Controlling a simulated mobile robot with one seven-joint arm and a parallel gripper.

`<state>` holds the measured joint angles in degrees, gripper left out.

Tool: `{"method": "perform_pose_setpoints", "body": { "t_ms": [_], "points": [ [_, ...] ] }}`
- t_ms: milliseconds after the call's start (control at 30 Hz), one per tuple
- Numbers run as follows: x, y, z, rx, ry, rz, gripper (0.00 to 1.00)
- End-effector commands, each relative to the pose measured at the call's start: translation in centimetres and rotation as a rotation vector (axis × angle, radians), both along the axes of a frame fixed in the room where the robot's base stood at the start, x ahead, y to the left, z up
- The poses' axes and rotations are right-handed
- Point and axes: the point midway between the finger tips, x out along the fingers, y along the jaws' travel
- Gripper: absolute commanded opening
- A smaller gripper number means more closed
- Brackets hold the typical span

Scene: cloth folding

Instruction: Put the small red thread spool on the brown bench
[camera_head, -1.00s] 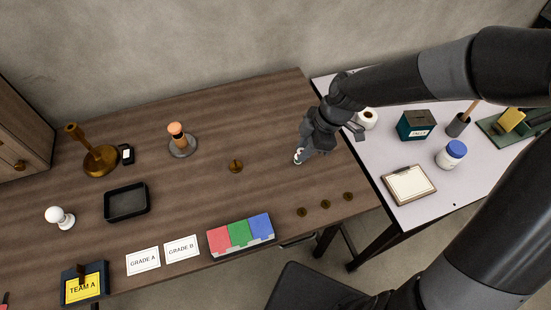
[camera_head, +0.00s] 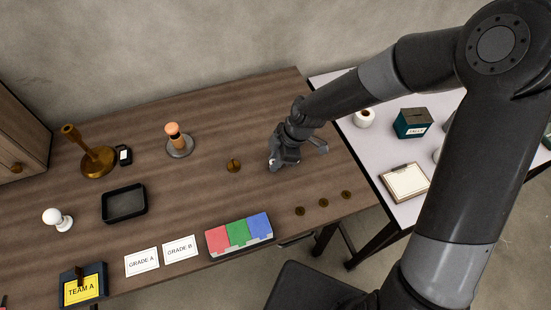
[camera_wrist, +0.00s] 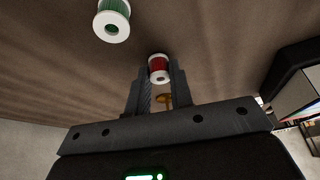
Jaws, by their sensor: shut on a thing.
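The small red thread spool (camera_wrist: 159,68) has white ends and sits between the fingertips of my gripper (camera_wrist: 158,76) in the wrist view. My gripper is shut on it. In the head view my gripper (camera_head: 276,163) points down at the right part of the brown bench (camera_head: 225,115), and its body hides most of the spool. I cannot tell whether the spool touches the bench top. A green thread spool (camera_wrist: 112,22) with white ends is apart from my gripper, at the upper left of the wrist view.
A brass disc (camera_head: 233,166) lies just left of my gripper. Several brass pieces (camera_head: 323,203) line the front right edge. A black tray (camera_head: 108,208) and an orange-topped stand (camera_head: 173,135) are farther left. A white table (camera_head: 375,135) adjoins on the right.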

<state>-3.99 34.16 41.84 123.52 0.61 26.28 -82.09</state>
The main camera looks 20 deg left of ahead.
Motion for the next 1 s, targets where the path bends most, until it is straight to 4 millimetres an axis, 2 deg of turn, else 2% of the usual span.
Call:
{"method": "perform_pose_setpoints", "body": {
  "t_ms": [333, 367, 600, 867, 1000],
  "points": [
    [0.0, 0.0, -0.4, 0.000, -0.001, 0.002, 0.00],
    [0.0, 0.0, -0.3, 0.000, -0.002, 0.001, 0.23],
    [0.0, 0.0, -0.3, 0.001, -0.001, 0.001, 0.42],
    [0.0, 0.0, -0.2, 0.001, -0.002, 0.000, 0.42],
    [0.3, -0.3, 0.8, 0.002, -0.004, -0.003, 0.42]
  ]
}}
